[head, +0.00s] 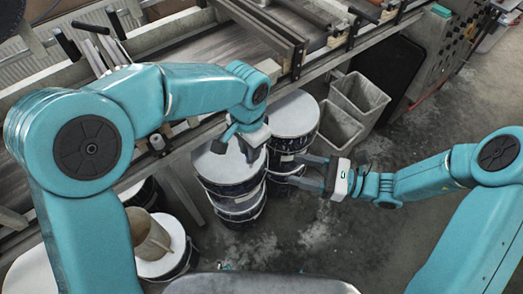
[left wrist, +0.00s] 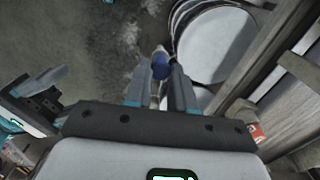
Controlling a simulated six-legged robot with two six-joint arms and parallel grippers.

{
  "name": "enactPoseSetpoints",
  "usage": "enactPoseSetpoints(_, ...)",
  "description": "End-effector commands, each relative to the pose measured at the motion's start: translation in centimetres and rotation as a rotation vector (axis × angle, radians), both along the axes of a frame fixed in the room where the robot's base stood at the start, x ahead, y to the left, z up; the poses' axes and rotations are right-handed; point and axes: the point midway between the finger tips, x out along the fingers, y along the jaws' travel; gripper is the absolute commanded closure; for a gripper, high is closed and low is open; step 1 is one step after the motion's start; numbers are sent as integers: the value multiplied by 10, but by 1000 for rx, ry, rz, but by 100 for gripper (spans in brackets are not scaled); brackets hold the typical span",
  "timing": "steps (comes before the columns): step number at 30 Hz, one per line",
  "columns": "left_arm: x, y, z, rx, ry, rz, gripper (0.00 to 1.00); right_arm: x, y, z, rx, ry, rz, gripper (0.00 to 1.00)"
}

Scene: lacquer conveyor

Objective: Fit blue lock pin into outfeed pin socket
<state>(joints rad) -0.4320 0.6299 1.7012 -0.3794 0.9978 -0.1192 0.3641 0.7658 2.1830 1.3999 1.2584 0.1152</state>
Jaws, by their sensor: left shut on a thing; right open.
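My left gripper (head: 236,148) is shut on the blue lock pin (left wrist: 160,68). In the left wrist view the pin's blue end shows between the fingertips (left wrist: 158,82), with a pale tip beyond it. In the head view I cannot make out the pin; the gripper hangs above the lidded buckets, in front of the conveyor. My right gripper (head: 306,172) is open and empty, to the right of the left one, with its fingers pointing left. It also shows at the left of the left wrist view (left wrist: 38,88). I cannot pick out the outfeed pin socket in either view.
The conveyor (head: 205,48) with its metal side rail runs across the back. Stacked buckets with pale lids (head: 292,115) stand below it. Grey open bins (head: 358,96) stand right of them. The floor (head: 385,235) at right is clear.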

Motion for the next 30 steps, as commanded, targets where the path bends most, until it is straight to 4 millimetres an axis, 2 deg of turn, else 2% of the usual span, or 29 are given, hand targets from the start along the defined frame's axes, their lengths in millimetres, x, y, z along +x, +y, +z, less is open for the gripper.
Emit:
enactPoseSetpoints(6,22,-21,-28,1,1,-228,100,0,0,0,0,0,0,45)
enactPoseSetpoints(10,26,-23,-31,0,-2,-271,100,0,0,0,0,0,0,45)
enactPoseSetpoints(14,17,-11,-14,-1,-4,-161,100,0,0,0,0,0,0,45)
enactPoseSetpoints(24,-20,33,45,-2,-2,292,100,0,0,0,0,0,0,45)
enactPoseSetpoints(30,-25,39,58,-1,1,410,100,0,0,0,0,0,0,45)
